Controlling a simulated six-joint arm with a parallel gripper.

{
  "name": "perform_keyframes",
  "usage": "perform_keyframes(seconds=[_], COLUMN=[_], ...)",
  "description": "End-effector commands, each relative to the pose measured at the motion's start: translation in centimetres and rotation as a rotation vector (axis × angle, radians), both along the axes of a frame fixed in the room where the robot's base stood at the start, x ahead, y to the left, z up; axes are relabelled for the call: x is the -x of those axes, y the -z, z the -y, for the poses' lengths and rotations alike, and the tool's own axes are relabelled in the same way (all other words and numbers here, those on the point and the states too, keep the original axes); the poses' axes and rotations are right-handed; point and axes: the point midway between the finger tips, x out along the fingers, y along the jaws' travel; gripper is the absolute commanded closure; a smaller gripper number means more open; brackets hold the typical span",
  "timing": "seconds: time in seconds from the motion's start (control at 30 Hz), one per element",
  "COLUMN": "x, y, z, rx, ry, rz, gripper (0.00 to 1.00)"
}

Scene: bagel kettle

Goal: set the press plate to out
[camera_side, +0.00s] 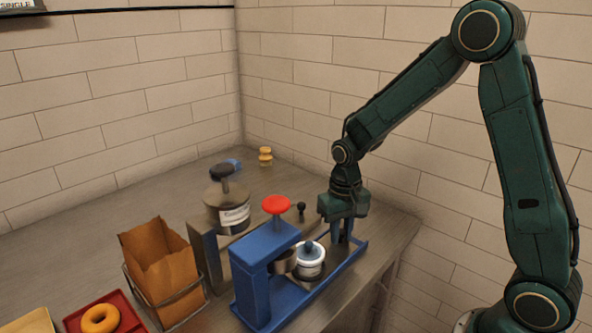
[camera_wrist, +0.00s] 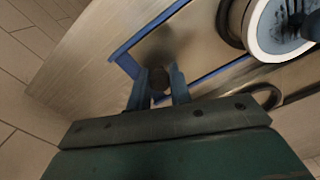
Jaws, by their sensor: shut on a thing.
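A blue press (camera_side: 262,262) with a red knob (camera_side: 276,204) on top stands near the front of the counter. A long blue frame (camera_side: 352,253) runs from its foot toward the back right. A white tub (camera_side: 311,260) with a blue-grey top sits on a dark round plate (camera_side: 308,277) over this frame, just right of the press head. My gripper (camera_side: 341,238) points down at the frame's far end. In the wrist view its fingers (camera_wrist: 159,88) are closed around a small dark round knob (camera_wrist: 159,76). The tub (camera_wrist: 256,30) shows at upper right there.
A pot with a black-handled lid (camera_side: 227,205) stands on a stand left of the press. A paper bag in a wire holder (camera_side: 163,262) and a red tray with a bagel (camera_side: 99,318) are further left. A yellow object (camera_side: 265,156) stands near the wall.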

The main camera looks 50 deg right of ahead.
Motion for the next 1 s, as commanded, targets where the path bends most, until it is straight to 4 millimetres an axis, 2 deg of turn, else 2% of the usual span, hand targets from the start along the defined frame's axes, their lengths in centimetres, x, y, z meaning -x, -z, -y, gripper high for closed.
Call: perform_keyframes(seconds=[0.1,0.2,0.53,0.57,0.63,0.67,1.0], x=[-0.1,-0.1,-0.1,-0.1,-0.1,-0.1,0.0], y=[-0.1,-0.1,-0.1,-0.1,-0.1,-0.1,-0.2], z=[1.7,2.4,2.8,2.8,2.8,2.7,2.5], rx=[0.001,0.002,0.006,0.005,0.005,0.005,0.001], ry=[0.006,0.004,0.008,0.008,0.008,0.007,0.002], rz=[0.004,0.004,0.004,0.005,0.004,0.004,0.003], gripper=[1.00,1.00,1.00,0.76,0.62,0.59,0.59])
